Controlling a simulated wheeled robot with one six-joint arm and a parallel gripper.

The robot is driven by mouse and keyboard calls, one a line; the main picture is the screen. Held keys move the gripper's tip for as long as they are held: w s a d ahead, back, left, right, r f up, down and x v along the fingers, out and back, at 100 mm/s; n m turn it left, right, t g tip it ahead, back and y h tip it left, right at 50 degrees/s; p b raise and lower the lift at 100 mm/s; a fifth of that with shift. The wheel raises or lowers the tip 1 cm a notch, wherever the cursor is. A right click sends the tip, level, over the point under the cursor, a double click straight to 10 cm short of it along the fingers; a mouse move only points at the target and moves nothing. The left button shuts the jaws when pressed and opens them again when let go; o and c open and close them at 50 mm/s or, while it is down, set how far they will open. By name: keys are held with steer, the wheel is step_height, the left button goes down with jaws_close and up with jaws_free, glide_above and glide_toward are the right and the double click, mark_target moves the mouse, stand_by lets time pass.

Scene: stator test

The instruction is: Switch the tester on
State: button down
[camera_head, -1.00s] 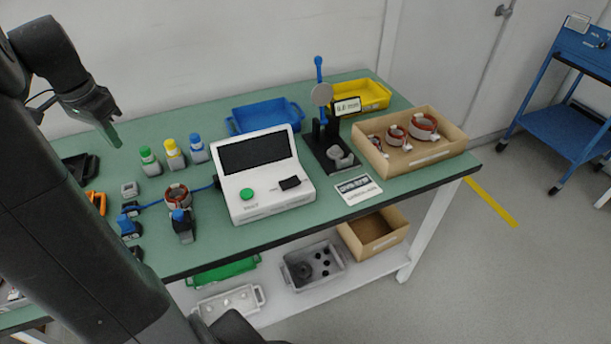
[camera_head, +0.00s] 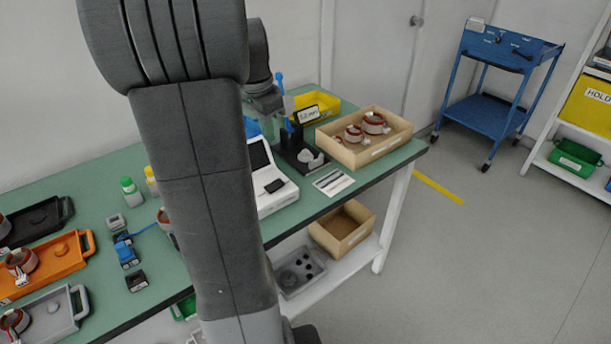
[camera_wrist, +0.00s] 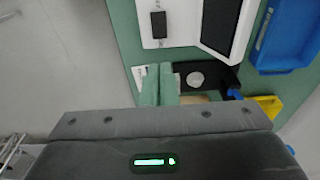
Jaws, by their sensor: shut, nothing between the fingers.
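The tester (camera_head: 283,199) is a white box with a tilted dark screen (camera_head: 258,156) and a black switch (camera_head: 274,186) on its top. My arm hides its left part, including the green button, in the head view. In the wrist view the tester (camera_wrist: 183,35) is at the top, with the black switch (camera_wrist: 158,24) and dark screen (camera_wrist: 222,22). My gripper (camera_wrist: 159,75) is shut and empty, its pale green fingers below the switch in that picture and apart from it.
A black stand (camera_head: 300,150) with a small display is right of the tester. A cardboard box (camera_head: 365,153) of wound rings stands farther right. A printed card (camera_head: 334,182) lies in front. Blue (camera_wrist: 290,40) and yellow (camera_head: 318,104) bins are behind. Trays are at left.

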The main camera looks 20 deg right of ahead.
mark_target(280, 181)
steer(key=shift+d, duration=0.15)
stand_by(0.3)
steer(key=f, duration=0.4)
steer(key=d+f, duration=0.1)
steer(key=f, duration=0.9)
steer(key=shift+w+d, duration=0.25)
steer(key=shift+d, duration=0.05)
steer(key=shift+b, duration=0.3)
